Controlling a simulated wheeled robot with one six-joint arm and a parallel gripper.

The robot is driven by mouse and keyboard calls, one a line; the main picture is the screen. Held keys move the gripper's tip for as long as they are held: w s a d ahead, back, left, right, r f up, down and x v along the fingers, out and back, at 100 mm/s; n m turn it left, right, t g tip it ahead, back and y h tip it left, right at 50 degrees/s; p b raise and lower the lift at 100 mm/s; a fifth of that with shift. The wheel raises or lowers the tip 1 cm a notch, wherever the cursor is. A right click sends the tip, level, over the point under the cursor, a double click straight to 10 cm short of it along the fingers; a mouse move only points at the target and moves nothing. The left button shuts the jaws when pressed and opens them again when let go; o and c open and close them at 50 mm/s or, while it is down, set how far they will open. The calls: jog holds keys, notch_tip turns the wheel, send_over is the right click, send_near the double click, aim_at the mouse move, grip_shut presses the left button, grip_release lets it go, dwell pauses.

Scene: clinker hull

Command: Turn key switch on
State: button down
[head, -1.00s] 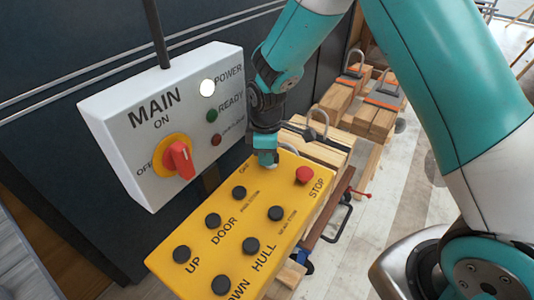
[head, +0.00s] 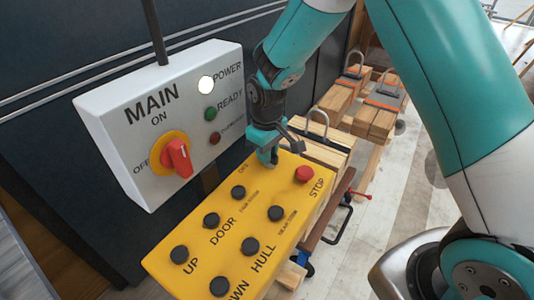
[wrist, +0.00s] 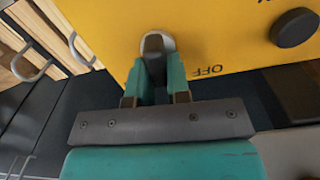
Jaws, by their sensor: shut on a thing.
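The key switch (wrist: 168,43) is at the far end of the yellow control panel (head: 165,262), with a pale round collar and an OFF label beside it in the wrist view. My gripper (head: 268,162) is down at that end of the panel, and its teal fingers hide the key in the head view. In the wrist view my gripper (wrist: 158,75) is shut on the brownish key (wrist: 153,43), with one finger on each side. The key's exact angle is hard to tell.
A white box (head: 115,130) marked MAIN stands behind, with a red rotary switch (head: 178,158) and a lit POWER lamp (head: 206,84). A red STOP button (head: 303,174) and several black buttons are on the yellow panel. Wooden blocks (head: 325,153) with metal shackles lie to the right.

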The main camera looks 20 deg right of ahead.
jog(key=m, duration=0.4)
jog(key=shift+w+d+r+m+b, duration=0.1)
jog(key=shift+w+d+m+b, duration=0.2)
jog(key=shift+m, duration=0.1)
dwell(0.4)
jog(key=c, duration=1.2)
grip_release()
jog(key=shift+o, duration=0.6)
jog(key=shift+s, duration=0.15)
notch_tip(320, 180, up, 17)
jog(key=b, duration=0.3)
jog(key=shift+r, duration=0.2)
